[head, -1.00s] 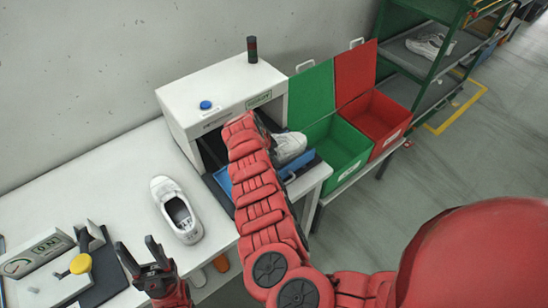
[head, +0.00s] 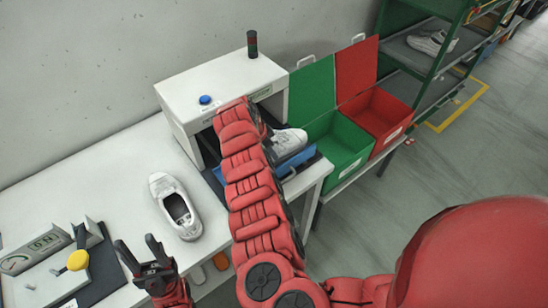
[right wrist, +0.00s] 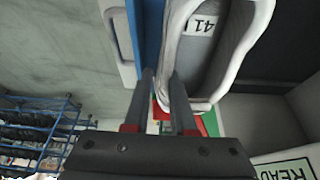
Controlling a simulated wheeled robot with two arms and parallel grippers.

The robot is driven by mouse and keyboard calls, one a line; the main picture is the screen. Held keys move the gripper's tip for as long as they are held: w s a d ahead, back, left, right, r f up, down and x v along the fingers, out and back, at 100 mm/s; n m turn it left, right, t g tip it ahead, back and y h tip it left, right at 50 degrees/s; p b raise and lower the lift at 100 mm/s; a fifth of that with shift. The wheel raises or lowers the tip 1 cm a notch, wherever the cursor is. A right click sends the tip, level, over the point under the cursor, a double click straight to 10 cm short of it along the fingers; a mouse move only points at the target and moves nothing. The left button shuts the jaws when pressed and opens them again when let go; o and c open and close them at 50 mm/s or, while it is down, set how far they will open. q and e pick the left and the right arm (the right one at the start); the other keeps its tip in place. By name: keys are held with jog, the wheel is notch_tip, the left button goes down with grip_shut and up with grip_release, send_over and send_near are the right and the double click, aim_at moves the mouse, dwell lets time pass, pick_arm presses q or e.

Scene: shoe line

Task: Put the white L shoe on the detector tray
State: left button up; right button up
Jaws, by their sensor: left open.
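One white shoe (head: 288,141) is at the blue detector tray (head: 295,160) in front of the scanner opening, its toe to the right. My right arm hides its rear part and my right gripper in the head view. In the right wrist view, my right gripper (right wrist: 164,85) has its fingers on either side of the wall of the shoe (right wrist: 232,70), which carries a "41" label; it appears shut on that wall. Whether the shoe rests fully on the tray is hidden. A second white shoe (head: 176,206) lies on the table. My left gripper (head: 143,254) is open and empty near the table front.
The white detector (head: 222,88) has a blue button and a dark signal light. A green bin (head: 340,142) and a red bin (head: 378,112) stand open to its right. A device with a yellow knob (head: 79,260) sits at the left. A rack (head: 430,60) stands behind.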

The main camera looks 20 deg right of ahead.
jog(key=b+v, duration=0.3)
jog(key=v, duration=0.3)
jog(key=shift+a+r, duration=0.2)
jog(key=shift+v, duration=0.85)
jog(key=shift+s+d, duration=0.1)
jog(key=shift+s, duration=0.05)
